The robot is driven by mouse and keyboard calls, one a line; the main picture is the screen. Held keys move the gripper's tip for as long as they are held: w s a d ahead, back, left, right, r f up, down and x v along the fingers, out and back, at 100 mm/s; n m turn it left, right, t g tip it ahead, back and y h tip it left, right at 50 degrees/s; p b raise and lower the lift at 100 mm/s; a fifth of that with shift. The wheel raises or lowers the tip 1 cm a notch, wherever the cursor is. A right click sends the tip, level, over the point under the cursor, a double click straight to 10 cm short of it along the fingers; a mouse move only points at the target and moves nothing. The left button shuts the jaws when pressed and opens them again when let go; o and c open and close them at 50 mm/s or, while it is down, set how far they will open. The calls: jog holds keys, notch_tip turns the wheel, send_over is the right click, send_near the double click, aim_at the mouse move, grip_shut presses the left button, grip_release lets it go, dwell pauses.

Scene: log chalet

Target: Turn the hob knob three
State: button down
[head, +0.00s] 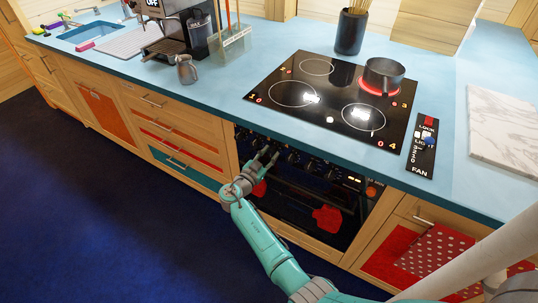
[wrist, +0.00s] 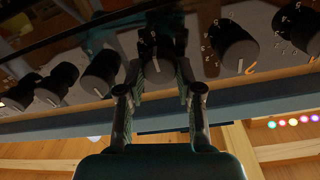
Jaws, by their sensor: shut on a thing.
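A row of dark round knobs runs along the oven's front panel (head: 335,172) below the hob (head: 335,103). My gripper (head: 266,158) reaches this panel toward its left part. In the wrist view my gripper (wrist: 158,82) has one finger on each side of a dark knob (wrist: 160,45) and is shut on it. Its white pointer line shows between the fingers. I cannot read a number that tells which knob it is. A neighbouring knob (wrist: 233,46) stands to the right with an orange mark by it, and another knob (wrist: 101,72) stands to the left.
A dark pot (head: 384,76) sits on a glowing red ring at the hob's back right. A metal jug (head: 186,70) and coffee machine (head: 172,28) stand left of the hob. A marble board (head: 505,125) lies right. The blue floor (head: 110,200) is clear.

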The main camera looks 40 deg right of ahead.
jog(key=shift+f, duration=0.1)
dwell(0.3)
jog(key=c, duration=0.8)
grip_release()
jog(key=shift+o, duration=0.2)
jog(key=v, duration=1.2)
